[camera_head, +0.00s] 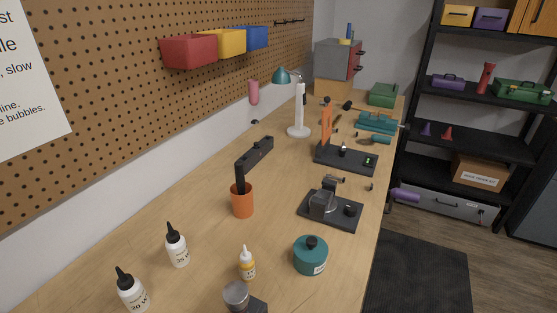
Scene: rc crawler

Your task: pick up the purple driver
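I cannot clearly make out a purple driver. A small purple cylinder (405,195) lies at the grey case on the lowest visible shelf at right; I cannot tell what it is. A small purple cone-shaped thing (427,129) stands on the shelf above, beside a red one. Small dark items on the far part of the workbench (190,222) are too small to tell. My gripper is not in view.
The wooden bench carries white bottles (177,247), a teal jar (310,257), an orange cup (242,203), a dark vise (330,207), a black stand (346,160) and a lamp (299,112). A black shelf rack (414,62) stands right, with dark matting (420,275) on the floor before it.

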